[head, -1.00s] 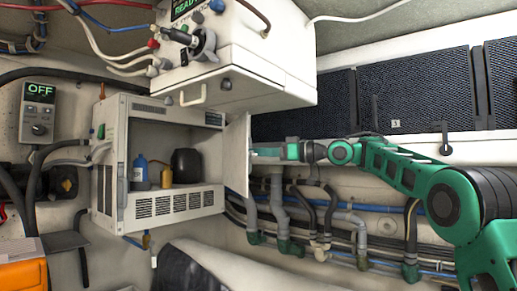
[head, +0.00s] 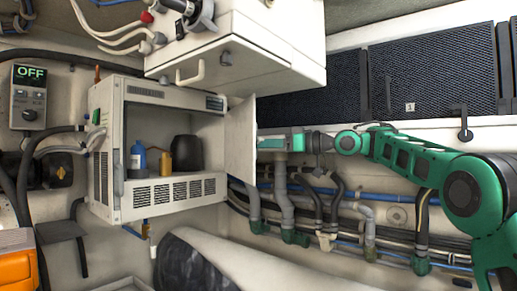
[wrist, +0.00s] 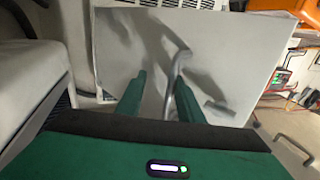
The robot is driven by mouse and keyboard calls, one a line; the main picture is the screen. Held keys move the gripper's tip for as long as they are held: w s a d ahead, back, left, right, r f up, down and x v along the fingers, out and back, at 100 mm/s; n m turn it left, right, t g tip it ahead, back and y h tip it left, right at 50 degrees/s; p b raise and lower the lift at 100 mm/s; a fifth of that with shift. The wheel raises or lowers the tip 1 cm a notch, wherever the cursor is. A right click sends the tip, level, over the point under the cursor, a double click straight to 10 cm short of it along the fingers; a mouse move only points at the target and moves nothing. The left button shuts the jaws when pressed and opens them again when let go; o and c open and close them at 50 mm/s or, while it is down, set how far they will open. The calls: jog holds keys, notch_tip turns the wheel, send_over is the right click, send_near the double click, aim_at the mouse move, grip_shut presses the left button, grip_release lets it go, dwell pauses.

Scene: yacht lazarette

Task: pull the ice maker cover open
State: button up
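The ice maker (head: 100,150) is a white box on the wall at left in the head view, its front open. Its cover (head: 241,145) is a pale flat panel swung far out at the box's right edge. My gripper (head: 262,143) is at the cover's right-hand face. In the wrist view the cover (wrist: 120,40) fills the middle, and a curved grey metal handle (wrist: 177,70) stands between or against my fingers (wrist: 160,100). The fingers are apart, with the handle close to the right one. Whether they touch it is unclear.
Inside the box stand a blue bottle (head: 138,160), a yellow bottle (head: 165,162) and a dark round container (head: 187,153). A white cabinet (head: 260,60) overhangs the cover closely. Pipes and hoses (head: 330,215) run along the wall below my arm.

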jog(key=shift+s+r, duration=0.2)
jog(key=shift+r, duration=0.1)
jog(key=shift+r, duration=0.1)
jog(key=shift+s, duration=0.1)
dwell(0.3)
jog(key=shift+s, duration=0.1)
